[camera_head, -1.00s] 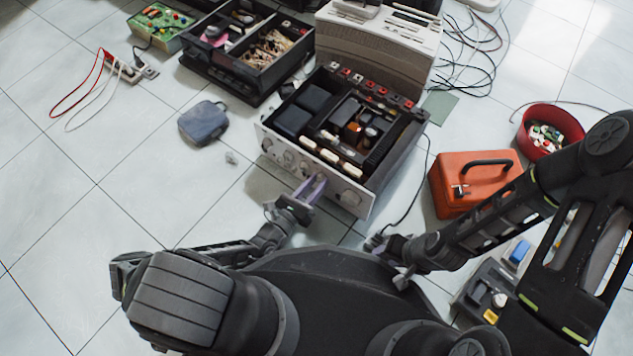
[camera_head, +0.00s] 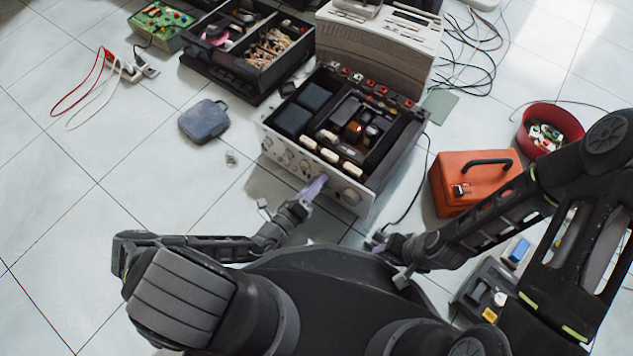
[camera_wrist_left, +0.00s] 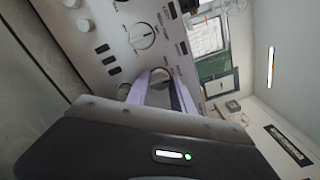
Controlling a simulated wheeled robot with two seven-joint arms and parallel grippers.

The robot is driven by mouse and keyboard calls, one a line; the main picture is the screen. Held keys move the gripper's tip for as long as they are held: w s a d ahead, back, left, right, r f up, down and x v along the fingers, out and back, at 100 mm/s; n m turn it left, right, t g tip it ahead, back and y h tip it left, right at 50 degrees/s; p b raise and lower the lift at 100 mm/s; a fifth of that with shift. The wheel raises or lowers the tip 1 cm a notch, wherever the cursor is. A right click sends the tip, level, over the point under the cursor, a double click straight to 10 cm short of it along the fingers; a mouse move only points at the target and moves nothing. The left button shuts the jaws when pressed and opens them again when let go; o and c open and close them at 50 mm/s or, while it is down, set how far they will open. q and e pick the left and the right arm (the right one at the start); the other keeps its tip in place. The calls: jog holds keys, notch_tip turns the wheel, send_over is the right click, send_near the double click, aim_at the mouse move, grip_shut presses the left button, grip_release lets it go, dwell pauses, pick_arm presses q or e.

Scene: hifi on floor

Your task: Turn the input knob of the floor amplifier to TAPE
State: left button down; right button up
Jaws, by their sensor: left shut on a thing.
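The floor amplifier (camera_head: 365,204) stands open-topped with its silver front panel facing me. Its panel (camera_wrist_left: 108,38) fills the upper left of the left wrist view. My left gripper (camera_head: 318,182) is at the right-middle of that panel. In the wrist view its purple fingers (camera_wrist_left: 160,80) are shut on a round knob (camera_wrist_left: 160,74), largely hidden between them. Another knob (camera_wrist_left: 142,36) with a pointer line and printed scale sits beside it, untouched. The panel lettering is too small to read. My right gripper (camera_head: 376,243) is low, right of the amplifier's front, away from the panel; its jaws are unclear.
An orange toolbox (camera_head: 450,199) and a red bowl (camera_head: 521,140) of small parts are to the right. A dark pouch (camera_head: 204,121) lies left of the amplifier. A black parts box (camera_head: 238,82) and a beige device (camera_head: 370,50) stand behind.

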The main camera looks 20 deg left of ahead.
dwell(0.3)
pick_arm(q)
jog(key=c, duration=1.1)
grip_release()
jog(key=shift+s+a, duration=0.1)
